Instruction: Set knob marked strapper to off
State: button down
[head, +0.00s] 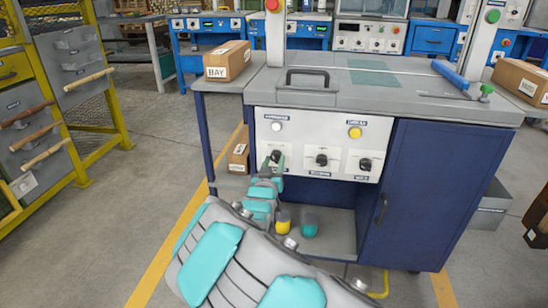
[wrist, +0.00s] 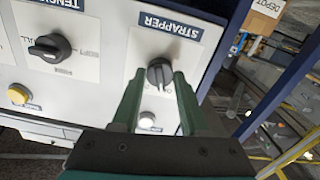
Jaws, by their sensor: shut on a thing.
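The strapper knob (wrist: 159,72) is a black rotary knob on a white plate, under the label STRAPPER (wrist: 170,25), which appears upside down in the wrist view. My gripper (wrist: 157,80) has its two green fingers on either side of this knob and is shut on it. In the head view my gripper (head: 274,165) reaches the leftmost knob of the row, mostly covering it. The knob's pointer direction and position marks are too small and partly hidden to read.
Beside it sit the tensioner knob (wrist: 50,48) and a third black knob (head: 365,164). Above the row are a white button (head: 276,126) and a yellow button (head: 354,132). A box marked BAY (head: 227,61) stands on the left shelf. Yellow and teal objects lie below the panel.

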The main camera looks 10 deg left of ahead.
jog(key=shift+n+p, duration=0.4)
jog(key=shift+n, duration=0.3)
jog(key=shift+c, duration=2.1)
grip_release()
jog(key=s, duration=0.7)
jog(key=shift+s+b, duration=0.4)
